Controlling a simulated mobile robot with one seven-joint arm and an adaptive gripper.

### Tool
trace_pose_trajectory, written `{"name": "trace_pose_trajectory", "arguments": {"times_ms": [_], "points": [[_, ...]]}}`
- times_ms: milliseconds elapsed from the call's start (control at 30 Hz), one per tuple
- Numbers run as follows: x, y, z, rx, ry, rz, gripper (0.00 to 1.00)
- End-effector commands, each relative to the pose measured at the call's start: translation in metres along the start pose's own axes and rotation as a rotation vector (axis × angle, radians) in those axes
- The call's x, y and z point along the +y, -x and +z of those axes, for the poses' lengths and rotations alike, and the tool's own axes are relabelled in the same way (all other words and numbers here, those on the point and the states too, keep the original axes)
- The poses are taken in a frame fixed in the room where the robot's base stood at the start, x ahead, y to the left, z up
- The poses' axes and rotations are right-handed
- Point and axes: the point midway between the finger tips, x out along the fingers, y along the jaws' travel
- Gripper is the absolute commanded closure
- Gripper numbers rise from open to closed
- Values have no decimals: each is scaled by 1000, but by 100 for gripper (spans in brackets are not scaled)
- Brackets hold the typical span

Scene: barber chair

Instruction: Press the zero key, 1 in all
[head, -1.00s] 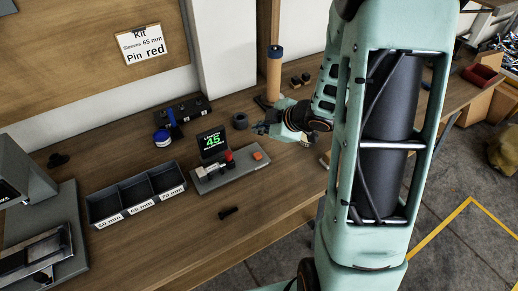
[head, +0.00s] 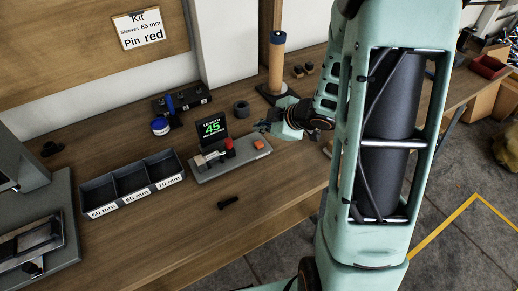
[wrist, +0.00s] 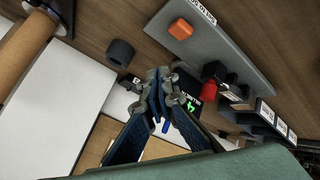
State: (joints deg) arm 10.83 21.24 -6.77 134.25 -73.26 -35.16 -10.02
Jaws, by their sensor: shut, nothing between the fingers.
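The grey gauge (head: 215,168) stands on the wooden bench with a small black screen (head: 212,127) showing a green 45. An orange square key (head: 259,144) sits at the right end of its base and looks like the zero key; its lettering is too small to read. The orange key also shows in the wrist view (wrist: 180,29), near the end of the grey base. My gripper (head: 268,125) is behind and slightly right of the key in the head view, apart from it. In the wrist view my gripper (wrist: 160,88) has its fingertips together, empty, with the key beyond them.
A red knob (head: 229,144) stands on the gauge beside the screen. A three-part sleeve tray (head: 112,205) is to the left, a dark bolt (head: 229,202) in front. A dark ring (head: 241,107) and a brown post (head: 277,68) stand behind. The bench front right is clear.

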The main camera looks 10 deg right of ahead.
Motion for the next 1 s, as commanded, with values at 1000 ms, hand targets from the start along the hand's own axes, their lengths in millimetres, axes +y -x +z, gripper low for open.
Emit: {"name": "trace_pose_trajectory", "arguments": {"times_ms": [1000], "points": [[-20,-28,20,0,0,0,100]]}}
